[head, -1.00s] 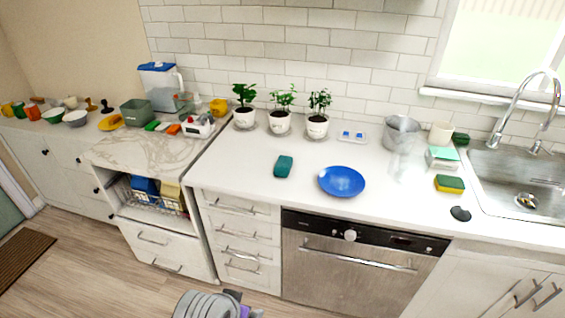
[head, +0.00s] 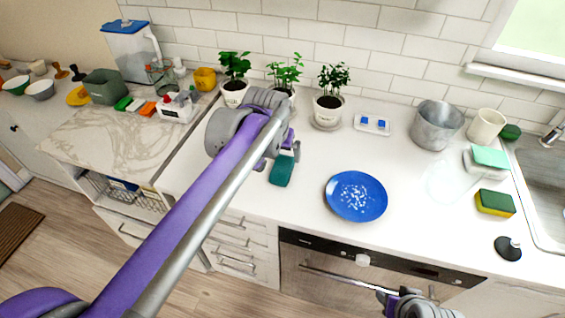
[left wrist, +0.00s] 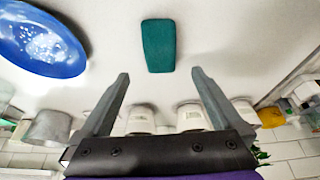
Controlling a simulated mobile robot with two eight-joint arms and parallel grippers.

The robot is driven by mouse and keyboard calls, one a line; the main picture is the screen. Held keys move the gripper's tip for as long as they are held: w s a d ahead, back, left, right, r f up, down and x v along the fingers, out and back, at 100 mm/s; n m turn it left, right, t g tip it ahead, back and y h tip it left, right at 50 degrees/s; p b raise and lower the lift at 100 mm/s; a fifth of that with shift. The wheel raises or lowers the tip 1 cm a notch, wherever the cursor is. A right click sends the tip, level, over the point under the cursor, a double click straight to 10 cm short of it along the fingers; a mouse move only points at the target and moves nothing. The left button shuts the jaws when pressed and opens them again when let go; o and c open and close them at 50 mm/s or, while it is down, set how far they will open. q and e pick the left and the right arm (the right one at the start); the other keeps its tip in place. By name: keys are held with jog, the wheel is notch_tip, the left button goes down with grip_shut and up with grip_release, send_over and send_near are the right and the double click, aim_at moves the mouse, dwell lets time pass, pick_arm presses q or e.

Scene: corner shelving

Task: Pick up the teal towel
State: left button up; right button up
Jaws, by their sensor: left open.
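The teal towel (head: 282,171) is a small folded block lying flat on the white counter, left of the blue plate. It also shows in the left wrist view (left wrist: 158,46). My left gripper (head: 290,150) is over the counter at the towel's far end, partly covered by its own wrist. In the left wrist view its two fingers (left wrist: 160,73) are spread and empty. The towel lies beyond the tips, roughly centred between them, apart from both. Part of my right arm (head: 410,303) shows at the bottom edge; its jaws cannot be made out.
The blue plate (head: 356,196) lies right of the towel. Potted plants (head: 328,108) stand behind the left gripper along the wall. A metal pot (head: 436,125), a sponge (head: 495,203) and a black stopper (head: 508,248) are farther right. Counter before the towel is clear.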

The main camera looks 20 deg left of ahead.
aim_at(282, 164)
pick_arm(q)
jog(key=x, duration=0.8)
jog(key=shift+w+a+f, duration=0.1)
jog(key=shift+f, duration=0.25)
jog(key=c, duration=1.3)
notch_tip(282, 164, up, 10)
jog(key=shift+r, duration=0.1)
jog(key=o, duration=0.8)
jog(key=c, duration=0.7)
jog(key=shift+o, duration=0.2)
jog(key=shift+p, duration=0.3)
